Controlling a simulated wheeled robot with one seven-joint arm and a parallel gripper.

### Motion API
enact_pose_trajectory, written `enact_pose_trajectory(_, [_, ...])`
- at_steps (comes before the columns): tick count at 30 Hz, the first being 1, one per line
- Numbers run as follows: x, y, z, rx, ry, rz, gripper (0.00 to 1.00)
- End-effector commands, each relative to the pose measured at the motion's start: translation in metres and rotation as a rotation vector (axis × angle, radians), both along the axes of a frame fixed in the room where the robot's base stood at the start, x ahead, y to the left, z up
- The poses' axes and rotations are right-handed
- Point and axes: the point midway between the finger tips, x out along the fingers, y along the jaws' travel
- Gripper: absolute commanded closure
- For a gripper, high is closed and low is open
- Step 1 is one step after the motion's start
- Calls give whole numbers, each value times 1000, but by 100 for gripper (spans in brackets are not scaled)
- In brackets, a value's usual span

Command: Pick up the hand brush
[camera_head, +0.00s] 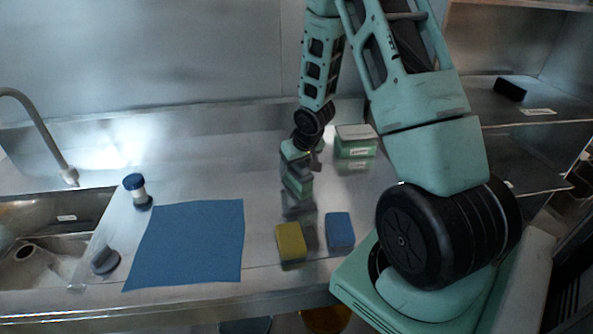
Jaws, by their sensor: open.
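I cannot tell for certain which thing is the hand brush. A round grey piece with a raised grip (105,262) lies at the left of the steel counter, beside the sink. A small upright piece with a blue top and white body (135,188) stands behind it. A black block-like thing (510,89) lies on the right-hand shelf. My gripper (308,160) is over the middle back of the counter, well away from these. It is open; its fingertips are small and partly hidden, and I see nothing held in it.
A blue cloth (190,245) lies flat at the left centre. A yellow sponge (291,242) and a blue sponge (340,231) lie near the front edge. A green-and-white box (356,140) stands at the back. The sink (50,215) is at the left.

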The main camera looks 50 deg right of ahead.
Motion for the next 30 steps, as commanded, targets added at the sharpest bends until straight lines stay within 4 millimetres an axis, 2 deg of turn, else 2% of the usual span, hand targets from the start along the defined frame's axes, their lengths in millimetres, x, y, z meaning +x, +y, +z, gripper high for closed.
enact_pose_trajectory(20, [0,0,-5,0,0,0,31])
enact_pose_trajectory(26, [0,0,-5,0,0,0,83])
enact_pose_trajectory(28, [0,0,-5,0,0,0,82])
enact_pose_trajectory(30, [0,0,-5,0,0,0,86])
